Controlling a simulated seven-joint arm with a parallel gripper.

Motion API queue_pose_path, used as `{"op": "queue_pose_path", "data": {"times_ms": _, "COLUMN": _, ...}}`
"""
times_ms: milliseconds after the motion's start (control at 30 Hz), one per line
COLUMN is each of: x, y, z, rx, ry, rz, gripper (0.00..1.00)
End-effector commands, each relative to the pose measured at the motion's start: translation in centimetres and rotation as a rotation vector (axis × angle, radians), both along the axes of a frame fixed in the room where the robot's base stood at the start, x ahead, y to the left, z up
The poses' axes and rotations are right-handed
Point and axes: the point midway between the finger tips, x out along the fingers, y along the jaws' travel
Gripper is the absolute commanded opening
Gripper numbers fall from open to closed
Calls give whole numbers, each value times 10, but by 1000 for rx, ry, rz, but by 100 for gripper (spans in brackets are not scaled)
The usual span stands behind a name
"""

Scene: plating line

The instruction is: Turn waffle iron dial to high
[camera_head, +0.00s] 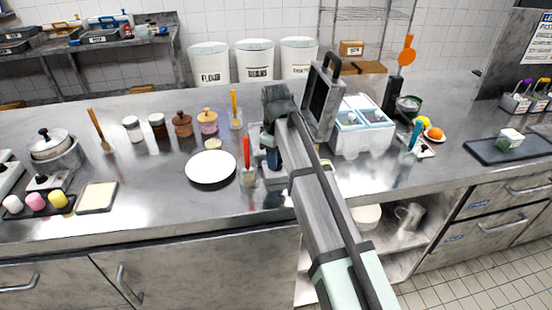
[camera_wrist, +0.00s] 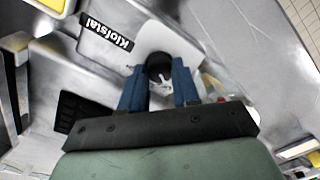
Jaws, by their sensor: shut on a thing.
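The waffle iron (camera_head: 322,96) stands open on the counter, its dark upper plate raised, mostly hidden behind my arm in the head view. In the wrist view its metal front carries a black "Klofsta!" label (camera_wrist: 106,32). The dial (camera_wrist: 159,66) is a round dark knob with a white marking, on a pale plate. My gripper (camera_wrist: 160,92) has its two blue fingers on either side of the dial, shut on it. In the head view my gripper (camera_head: 273,160) is small and partly covered by my arm. The dial's setting cannot be read.
A white plate (camera_head: 210,168) lies left of my gripper. A container with a red-handled tool (camera_head: 247,155) stands close by on the left. A pale blue-white bin (camera_head: 362,135) stands to the right. The counter's front strip is mostly clear.

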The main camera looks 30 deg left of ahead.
Motion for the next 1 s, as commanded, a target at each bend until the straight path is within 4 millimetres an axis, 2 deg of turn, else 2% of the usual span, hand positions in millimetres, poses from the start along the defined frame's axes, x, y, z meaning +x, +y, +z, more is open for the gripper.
{"op": "queue_pose_path", "data": {"times_ms": 33, "x": 0, "y": 0, "z": 0, "rx": 0, "ry": 0, "rz": 0, "gripper": 9}}
{"op": "queue_pose_path", "data": {"times_ms": 133, "x": 0, "y": 0, "z": 0, "rx": 0, "ry": 0, "rz": 0, "gripper": 0}}
{"op": "queue_pose_path", "data": {"times_ms": 467, "x": 0, "y": 0, "z": 0, "rx": 0, "ry": 1, "rz": -52, "gripper": 0}}
{"op": "queue_pose_path", "data": {"times_ms": 667, "x": 0, "y": 0, "z": 0, "rx": -1, "ry": 2, "rz": -176, "gripper": 0}}
{"op": "queue_pose_path", "data": {"times_ms": 1000, "x": 0, "y": 0, "z": 0, "rx": 0, "ry": 1, "rz": -490, "gripper": 0}}
